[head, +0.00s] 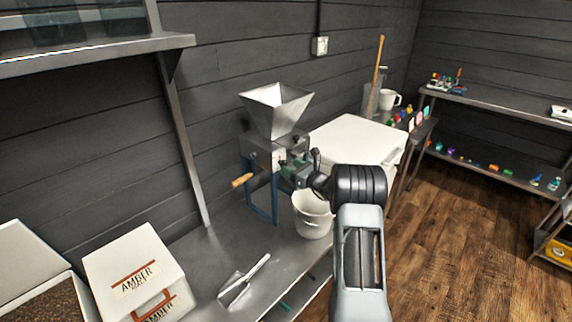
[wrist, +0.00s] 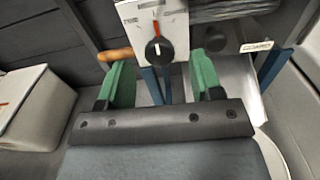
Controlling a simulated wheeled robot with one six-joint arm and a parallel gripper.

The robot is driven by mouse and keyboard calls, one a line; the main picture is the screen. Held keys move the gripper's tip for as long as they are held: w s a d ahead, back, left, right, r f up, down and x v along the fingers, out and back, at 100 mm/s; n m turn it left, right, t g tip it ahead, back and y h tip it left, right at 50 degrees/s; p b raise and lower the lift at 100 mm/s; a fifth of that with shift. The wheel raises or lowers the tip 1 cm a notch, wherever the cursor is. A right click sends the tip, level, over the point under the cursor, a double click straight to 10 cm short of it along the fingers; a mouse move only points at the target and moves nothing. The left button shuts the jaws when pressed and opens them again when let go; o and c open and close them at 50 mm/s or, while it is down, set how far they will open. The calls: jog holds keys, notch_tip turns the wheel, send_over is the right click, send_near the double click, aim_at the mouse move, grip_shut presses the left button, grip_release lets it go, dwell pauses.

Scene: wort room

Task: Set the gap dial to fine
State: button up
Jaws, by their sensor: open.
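The grain mill with its metal hopper (head: 276,108) stands on the steel bench. In the wrist view its pale front plate (wrist: 138,12) carries a round black gap dial (wrist: 159,50). A red line shows just above the knob and a small pale mark on it. The lettering on the plate is too small to read. My gripper (wrist: 163,82) has its two green fingers apart, with the dial seen beyond and between them and nothing held. In the head view my gripper (head: 298,172) is beside the mill's front, partly hidden by my wrist.
A white bucket (head: 313,222) stands below the mill's front. The wooden crank handle (head: 242,180) sticks out to the left. A metal scoop (head: 240,283) and an AMBER box (head: 133,268) are on the bench. A large white box (head: 358,139) stands behind to the right.

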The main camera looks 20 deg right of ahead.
aim_at(285, 164)
jog(key=shift+x, duration=1.75)
jog(key=c, duration=0.9)
jog(key=shift+f+b, duration=0.1)
jog(key=shift+b, duration=0.2)
jog(key=n+b, duration=0.9)
jog(key=b, duration=0.7)
jog(key=shift+a, duration=0.15)
